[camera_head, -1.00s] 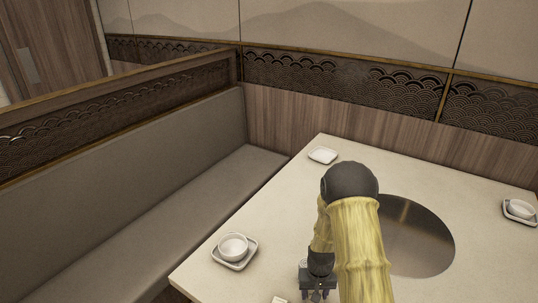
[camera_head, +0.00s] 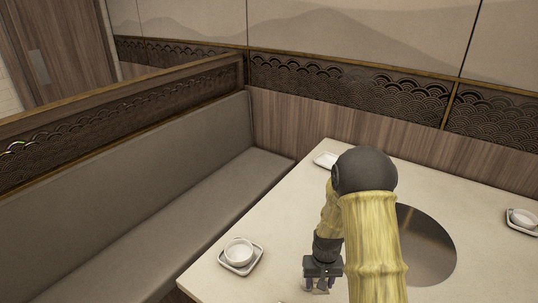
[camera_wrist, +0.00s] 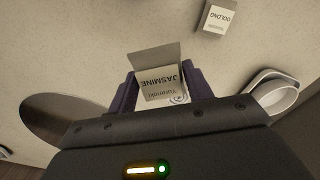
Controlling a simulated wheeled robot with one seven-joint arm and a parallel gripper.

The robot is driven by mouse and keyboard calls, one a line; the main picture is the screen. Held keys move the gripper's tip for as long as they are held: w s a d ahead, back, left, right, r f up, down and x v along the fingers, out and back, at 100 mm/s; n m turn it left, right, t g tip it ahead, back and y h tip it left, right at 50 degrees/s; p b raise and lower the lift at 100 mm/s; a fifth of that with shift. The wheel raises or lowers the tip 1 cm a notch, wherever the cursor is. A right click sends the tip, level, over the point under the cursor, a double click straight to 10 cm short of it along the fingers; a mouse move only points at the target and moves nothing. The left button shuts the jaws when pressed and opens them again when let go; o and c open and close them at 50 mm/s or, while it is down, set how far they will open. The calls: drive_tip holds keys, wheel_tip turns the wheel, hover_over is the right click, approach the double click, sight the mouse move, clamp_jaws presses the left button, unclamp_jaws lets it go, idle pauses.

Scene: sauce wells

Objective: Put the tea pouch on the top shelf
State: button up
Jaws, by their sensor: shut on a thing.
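My gripper (camera_head: 321,287) is over the near part of the table in the head view, pointing down. In the wrist view my gripper (camera_wrist: 160,88) is shut on a small pale pouch (camera_wrist: 163,84) printed "JASMINE", with a flap standing out at its far end. The two dark fingers are on either side of it. A similar pale pack marked "OOLONG" (camera_wrist: 216,17) is on the table, apart from the gripper. No shelf shows in either view.
The pale table (camera_head: 290,215) has a round dark metal plate (camera_head: 428,250) in its middle. A bowl on a square saucer (camera_head: 240,254) stands at the left edge, another bowl (camera_head: 522,219) at the right, and a small dish (camera_head: 325,159) behind. A grey bench (camera_head: 215,195) runs along the left.

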wheel_tip(320, 180, up, 3)
drive_tip(key=shift+r+p, duration=0.1)
drive_tip(key=shift+p, duration=0.4)
wheel_tip(320, 180, down, 14)
drive_tip(key=b, duration=0.6)
drive_tip(key=shift+f, duration=0.25)
drive_tip(key=shift+r, duration=0.1)
idle(0.8)
wheel_tip(320, 180, up, 14)
drive_tip(key=p, duration=0.6)
drive_tip(key=shift+r, duration=0.15)
wheel_tip(320, 180, down, 14)
drive_tip(key=b, duration=0.6)
drive_tip(key=shift+f, duration=0.25)
drive_tip(key=shift+r, duration=0.1)
